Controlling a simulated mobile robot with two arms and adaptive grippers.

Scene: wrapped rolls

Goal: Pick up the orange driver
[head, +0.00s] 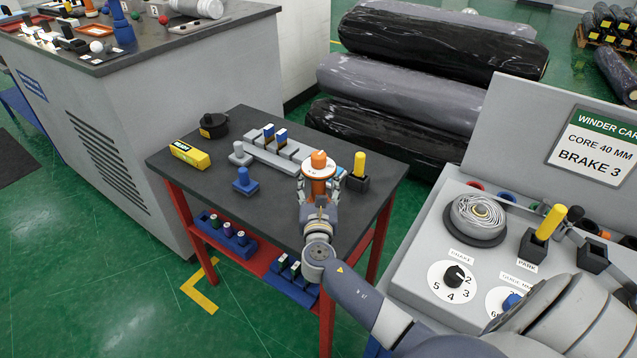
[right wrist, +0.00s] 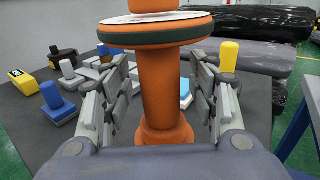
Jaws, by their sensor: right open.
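The orange driver (head: 319,160) stands upright near the front right of the small dark-topped table (head: 215,155). It has a thick orange stem and a wide round disc with a pale top and dark rim. In the right wrist view the driver (right wrist: 160,85) fills the middle, and its top is cut off by the frame. My right gripper (head: 318,190) is open, with one finger on each side of the orange stem below the disc. Gaps show between the fingers and the stem. My left gripper is in neither view.
A yellow-handled piece in a black base (head: 358,172) stands close right of the driver. A grey control panel (head: 455,230) stands to the right.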

